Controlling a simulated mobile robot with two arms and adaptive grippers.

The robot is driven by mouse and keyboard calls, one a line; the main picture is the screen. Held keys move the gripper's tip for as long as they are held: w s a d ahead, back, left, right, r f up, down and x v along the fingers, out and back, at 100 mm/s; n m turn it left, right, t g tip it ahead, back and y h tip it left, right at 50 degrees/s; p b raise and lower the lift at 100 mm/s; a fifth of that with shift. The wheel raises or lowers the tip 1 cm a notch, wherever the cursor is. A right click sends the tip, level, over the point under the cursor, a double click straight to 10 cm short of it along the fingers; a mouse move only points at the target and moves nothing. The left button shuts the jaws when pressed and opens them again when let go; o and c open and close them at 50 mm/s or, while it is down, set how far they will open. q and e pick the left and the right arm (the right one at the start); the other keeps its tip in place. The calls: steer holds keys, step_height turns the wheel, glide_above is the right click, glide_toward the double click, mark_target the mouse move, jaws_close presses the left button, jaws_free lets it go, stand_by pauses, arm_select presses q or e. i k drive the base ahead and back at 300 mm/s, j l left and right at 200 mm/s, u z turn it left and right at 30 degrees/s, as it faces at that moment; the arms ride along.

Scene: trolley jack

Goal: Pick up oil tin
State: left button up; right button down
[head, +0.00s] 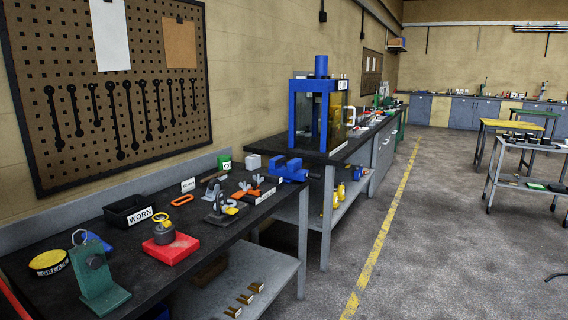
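A small green tin (224,161) stands at the back of the near workbench, close to the wall. Its white label is partly readable and seems to start with "O"; I take it for the oil tin. A small whitish block (253,162) stands just to its right. Neither of my grippers is in the head view, so nothing is seen near or touching the tin.
The near workbench (150,279) also holds a black bin marked WORN (128,210), a red block (171,248), a green stand (98,280), a grease tin (48,262) and a blue vise (288,170). A blue press (320,105) stands beyond. Open floor (430,230) lies right.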

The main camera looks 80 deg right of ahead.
mark_target(224, 161)
steer(key=z, duration=2.2)
steer(key=i+l+u, duration=0.2)
steer(key=u, duration=0.25)
steer(key=i+l+u, duration=0.25)
steer(key=u, duration=0.2)
steer(key=i+l+u, duration=0.1)
steer(key=l, duration=0.25)
steer(key=i+l, duration=0.25)
steer(key=l, duration=0.15)
steer(key=i+l+u, duration=0.15)
steer(key=l, duration=0.2)
steer(key=i+l, duration=0.15)
steer(key=l, duration=0.25)
steer(key=i+l+u, duration=0.15)
steer(key=l, duration=0.25)
steer(key=i+l, duration=0.1)
steer(key=l, duration=0.3)
steer(key=i+l+u, duration=0.15)
steer(key=l, duration=0.25)
